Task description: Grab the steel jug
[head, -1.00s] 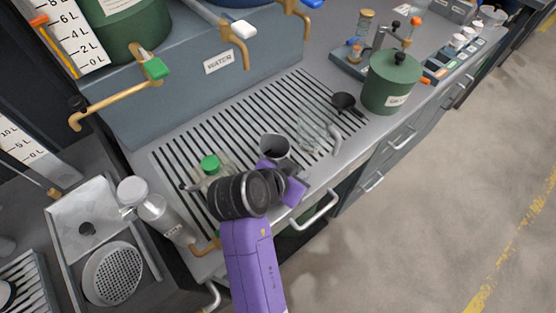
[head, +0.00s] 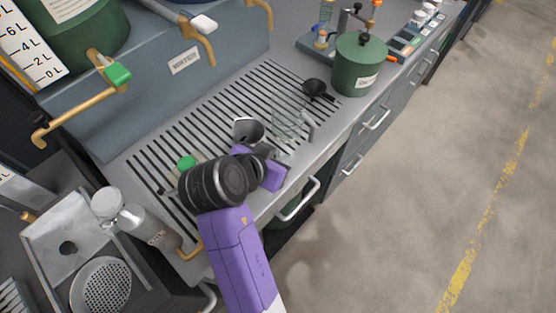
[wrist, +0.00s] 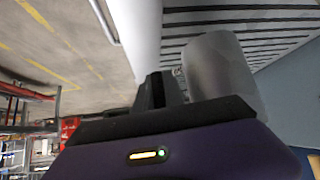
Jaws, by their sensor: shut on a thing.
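The steel jug (head: 249,130) is a grey metal vessel with a dark open mouth. It is over the slotted drain grate in the head view, just past my gripper (head: 262,158), which is shut on it. My purple and black wrist hides the lower part of the jug in that view. In the wrist view the jug (wrist: 222,75) is a smooth grey cylinder beside the dark fingers of my gripper (wrist: 160,90). I cannot tell whether its base touches the grate.
A clear glass jug (head: 288,118) stands close to the right of the steel jug. A green-capped bottle (head: 187,163) is behind my wrist. A black funnel (head: 315,88) and a green canister (head: 359,65) are farther right. Brass taps (head: 198,38) overhang the grate (head: 205,110).

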